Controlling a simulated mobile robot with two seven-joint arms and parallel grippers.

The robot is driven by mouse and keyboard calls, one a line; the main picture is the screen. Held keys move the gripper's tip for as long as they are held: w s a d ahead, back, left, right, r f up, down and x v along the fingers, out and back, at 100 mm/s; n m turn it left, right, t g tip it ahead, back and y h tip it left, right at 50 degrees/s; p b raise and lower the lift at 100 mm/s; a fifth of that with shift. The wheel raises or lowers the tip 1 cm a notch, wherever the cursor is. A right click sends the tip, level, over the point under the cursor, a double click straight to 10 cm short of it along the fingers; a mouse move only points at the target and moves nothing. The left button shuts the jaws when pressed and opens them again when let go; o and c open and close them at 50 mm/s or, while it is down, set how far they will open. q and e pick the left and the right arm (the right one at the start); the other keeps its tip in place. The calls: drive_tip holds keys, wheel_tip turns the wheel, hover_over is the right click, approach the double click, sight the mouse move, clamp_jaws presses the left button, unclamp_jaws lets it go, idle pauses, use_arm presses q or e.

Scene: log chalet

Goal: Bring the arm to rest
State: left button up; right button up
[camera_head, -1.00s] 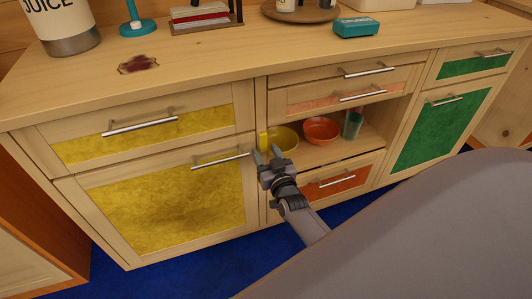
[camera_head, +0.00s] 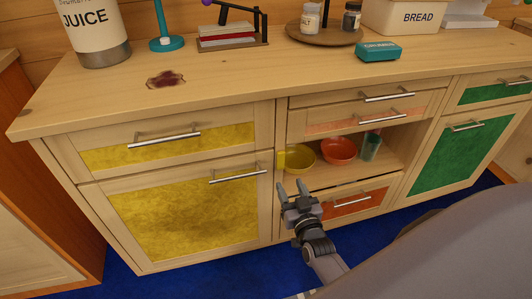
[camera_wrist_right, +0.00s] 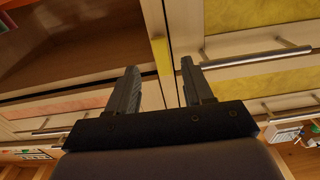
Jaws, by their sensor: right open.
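My right gripper (camera_head: 292,188) is in front of the cabinet, below the open shelf niche and left of the orange drawer. Its two fingers are apart and nothing shows between them. In the right wrist view the open fingers of the gripper (camera_wrist_right: 160,85) point at the cabinet front, with a yellow strip beyond them. My left gripper is not in view.
The niche holds a yellow bowl (camera_head: 300,159), a red-orange bowl (camera_head: 339,150) and a teal cup (camera_head: 371,147). The yellow door (camera_head: 185,215) and green door (camera_head: 461,151) look shut. A dark red stain (camera_head: 166,79) marks the counter (camera_head: 230,84). Blue floor lies below.

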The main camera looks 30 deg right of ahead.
drive_tip(key=s+a+f+n+g+y, duration=0.1)
drive_tip(key=s+a+n+g+y, duration=0.25)
drive_tip(key=s+a, duration=0.5)
drive_tip(key=s+a+f+n+g+y, duration=0.15)
drive_tip(key=s+a+g+y, duration=0.3)
drive_tip(key=s, duration=0.65)
use_arm(q)
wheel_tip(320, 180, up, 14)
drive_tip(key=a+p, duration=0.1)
drive_tip(key=p, duration=1.5)
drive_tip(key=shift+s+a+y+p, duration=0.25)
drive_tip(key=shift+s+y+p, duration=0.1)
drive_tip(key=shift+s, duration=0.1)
use_arm(e)
wheel_tip(320, 180, up, 15)
drive_tip(key=d+t+h, duration=0.1)
drive_tip(key=shift+f, duration=0.15)
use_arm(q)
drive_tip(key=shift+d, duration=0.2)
use_arm(e)
drive_tip(key=shift+f, duration=0.1)
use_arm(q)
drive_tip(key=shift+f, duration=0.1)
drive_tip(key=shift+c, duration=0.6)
